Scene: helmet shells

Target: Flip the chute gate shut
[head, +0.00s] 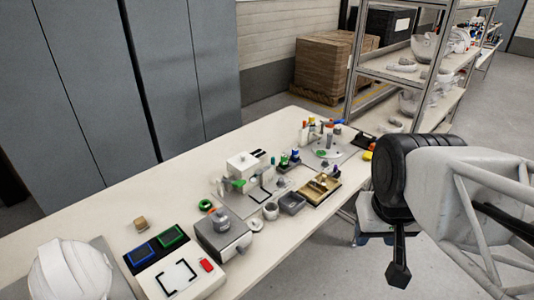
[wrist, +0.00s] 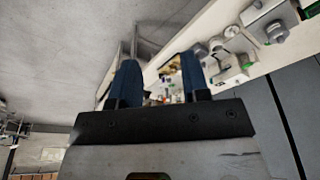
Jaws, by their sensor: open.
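My gripper (wrist: 160,75) shows two blue fingers held apart, with nothing seen between them. In the head view, my arm hangs off the table's right side, over the floor and apart from the things on the table. I cannot tell for sure which part is the chute gate. A white box device (head: 243,164) with a small green part (head: 237,184) stands mid-table on a grey plate. A grey box with a rounded top (head: 222,232) stands nearer.
The long pale table (head: 95,228) is crowded along its middle. A white helmet shell (head: 70,272) lies at the near left. A blue tray (head: 140,253) and a green tray (head: 171,237) sit beside it. A metal shelf (head: 428,78) stands behind, at the right. The floor around my arm looks clear.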

